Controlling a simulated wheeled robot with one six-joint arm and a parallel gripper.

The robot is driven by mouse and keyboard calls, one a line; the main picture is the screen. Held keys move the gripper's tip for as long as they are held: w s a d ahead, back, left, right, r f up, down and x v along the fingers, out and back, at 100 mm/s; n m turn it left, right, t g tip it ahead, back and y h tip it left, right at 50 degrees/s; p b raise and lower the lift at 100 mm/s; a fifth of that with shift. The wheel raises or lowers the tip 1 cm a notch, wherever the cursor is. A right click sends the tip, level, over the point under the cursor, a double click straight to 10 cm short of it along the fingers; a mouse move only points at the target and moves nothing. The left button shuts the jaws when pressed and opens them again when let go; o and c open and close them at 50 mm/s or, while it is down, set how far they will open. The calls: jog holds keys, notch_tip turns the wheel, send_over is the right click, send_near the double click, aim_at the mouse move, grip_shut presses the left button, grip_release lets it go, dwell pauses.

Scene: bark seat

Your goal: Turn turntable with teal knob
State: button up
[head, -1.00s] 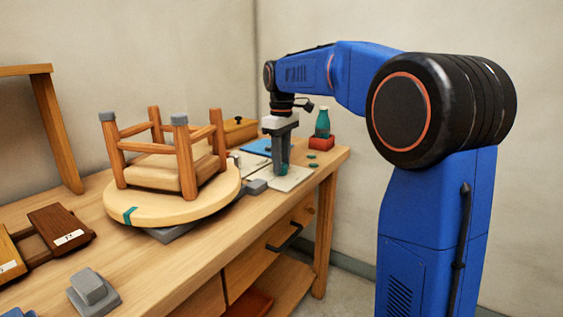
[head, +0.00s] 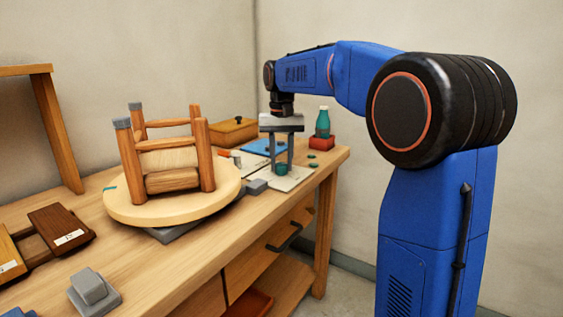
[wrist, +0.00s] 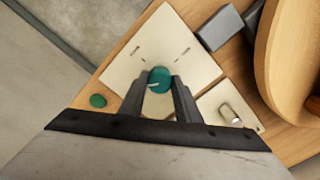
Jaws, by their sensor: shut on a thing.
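The teal knob (wrist: 160,80) sits on a pale square plate (wrist: 183,35) and has a light pointer line on it. My gripper (wrist: 161,82) points down with its fingers on either side of the knob, shut on it. The head view also shows my gripper (head: 283,168) at the plate near the table's right end. The round wooden turntable (head: 150,212) stands left of the plate. An upturned wooden stool (head: 165,160) with a pale woven seat rests on it. A teal mark (head: 110,188) shows on the turntable's left rim.
A wooden box (head: 233,131) is at the back. A grey block (head: 257,186) lies between plate and turntable. Brown blocks (head: 60,228) and a grey piece (head: 90,288) lie at the left front.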

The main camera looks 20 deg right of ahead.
aim_at(282, 164)
jog(key=m, duration=0.5)
jog(key=shift+m, duration=0.3)
jog(key=m, duration=0.5)
dwell(0.4)
jog(key=o, duration=1)
jog(key=shift+o, duration=0.2)
notch_tip(282, 164, up, 18)
jog(key=shift+f, duration=0.25)
jog(key=shift+s, duration=0.1)
